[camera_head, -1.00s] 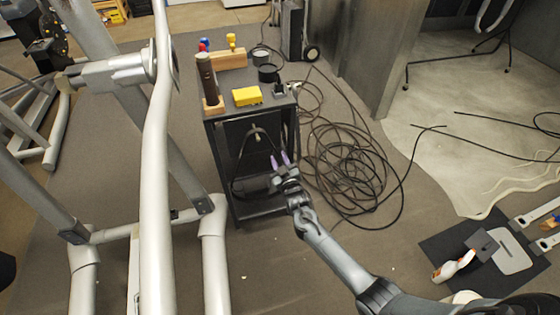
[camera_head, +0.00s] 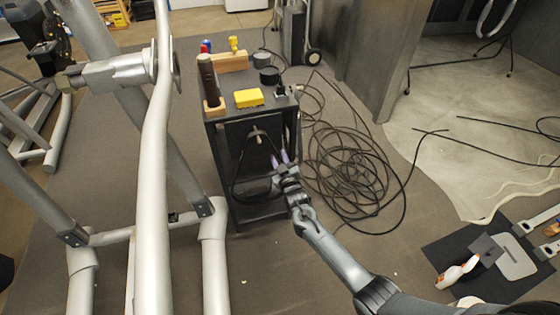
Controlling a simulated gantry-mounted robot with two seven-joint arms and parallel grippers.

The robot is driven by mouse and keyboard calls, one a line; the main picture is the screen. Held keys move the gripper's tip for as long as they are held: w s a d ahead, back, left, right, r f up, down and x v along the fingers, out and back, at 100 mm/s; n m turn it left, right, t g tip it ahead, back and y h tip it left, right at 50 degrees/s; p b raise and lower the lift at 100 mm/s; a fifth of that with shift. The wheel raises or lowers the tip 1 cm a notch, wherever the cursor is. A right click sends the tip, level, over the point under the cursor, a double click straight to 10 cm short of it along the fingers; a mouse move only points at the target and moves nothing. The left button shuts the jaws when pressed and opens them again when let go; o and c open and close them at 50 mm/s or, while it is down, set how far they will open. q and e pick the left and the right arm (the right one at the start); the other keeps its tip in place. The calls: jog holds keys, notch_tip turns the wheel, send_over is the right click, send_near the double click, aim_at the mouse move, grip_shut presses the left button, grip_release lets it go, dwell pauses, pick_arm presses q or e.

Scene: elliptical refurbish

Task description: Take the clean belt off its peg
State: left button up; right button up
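The clean belt (camera_head: 238,165) is a thin black loop hanging from a pale peg (camera_head: 255,136) on the front of the dark cart (camera_head: 262,213). My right gripper (camera_head: 280,161) has purple fingertips and is in front of the cart, at the right side of the belt loop. A small gap shows between the fingertips, so it looks open. I cannot tell whether the belt runs between the fingers. The gripper and wrist hide part of the belt's lower right. My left gripper is not in view.
The cart top holds a yellow block (camera_head: 248,97), a dark cylinder in a wooden holder (camera_head: 209,80) and black round parts (camera_head: 269,75). Coiled black cable (camera_head: 350,165) lies right of the cart. A grey metal frame (camera_head: 157,180) stands at left. A black mat (camera_head: 440,258) lies lower right.

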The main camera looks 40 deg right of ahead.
jog(key=shift+w+d+b, duration=0.2)
jog(key=shift+w+b, duration=0.15)
jog(key=shift+w, duration=0.2)
jog(key=shift+c, duration=0.2)
grip_shut()
dwell(1.8)
